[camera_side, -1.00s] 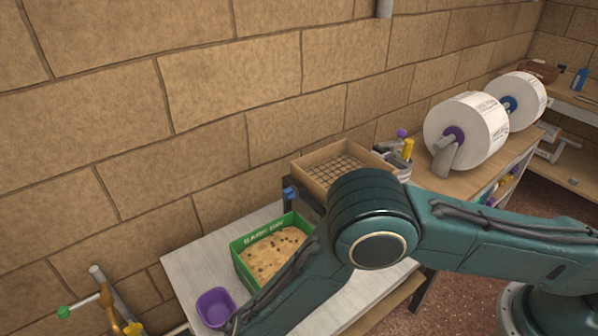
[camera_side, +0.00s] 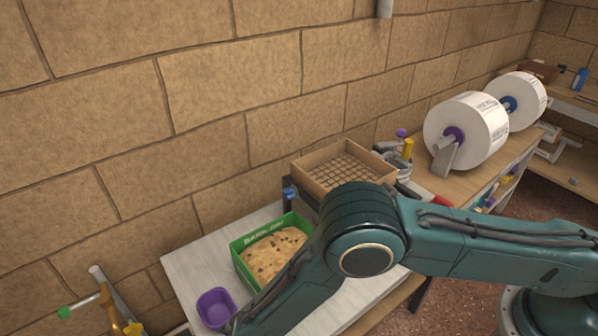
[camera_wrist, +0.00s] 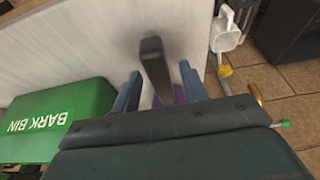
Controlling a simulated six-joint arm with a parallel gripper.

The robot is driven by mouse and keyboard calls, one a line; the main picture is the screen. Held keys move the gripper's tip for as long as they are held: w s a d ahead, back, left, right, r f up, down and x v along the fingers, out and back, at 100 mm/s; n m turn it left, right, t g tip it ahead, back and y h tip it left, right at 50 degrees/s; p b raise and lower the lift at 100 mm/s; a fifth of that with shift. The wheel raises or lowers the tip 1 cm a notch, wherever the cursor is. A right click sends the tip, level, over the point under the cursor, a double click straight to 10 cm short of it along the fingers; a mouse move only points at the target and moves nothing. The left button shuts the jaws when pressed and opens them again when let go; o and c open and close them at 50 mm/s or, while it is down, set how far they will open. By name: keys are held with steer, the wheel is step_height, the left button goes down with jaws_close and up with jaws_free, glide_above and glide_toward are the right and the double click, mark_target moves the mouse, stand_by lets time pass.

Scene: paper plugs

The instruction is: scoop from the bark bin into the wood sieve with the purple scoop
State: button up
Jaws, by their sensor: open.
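The purple scoop (camera_side: 215,308) sits on the pale bench at the lower left of the side view. In the wrist view a bit of purple (camera_wrist: 180,95) shows, and a dark handle (camera_wrist: 153,62) stands between the fingers of my gripper (camera_wrist: 160,72). My gripper is open, with a finger on each side of the handle. The green bark bin (camera_side: 241,266) holds light brown bark with dark bits. It also shows in the wrist view (camera_wrist: 80,105). The wood sieve (camera_side: 318,155), a wooden frame with a mesh, stands behind the bin. My gripper is hidden in the side view.
Two large white rolls (camera_side: 468,130) stand on the wooden bench at the right. Jars and tools (camera_side: 400,160) stand beside the sieve. A white jug (camera_wrist: 226,30) shows at the upper right of the wrist view. A brick wall closes off the back.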

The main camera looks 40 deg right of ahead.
steer(key=shift+w+f, duration=0.25)
steer(key=shift+f, duration=0.45)
steer(key=shift+c, duration=0.4)
jaws_close()
steer(key=shift+r, duration=0.2)
steer(key=shift+r, duration=2.35)
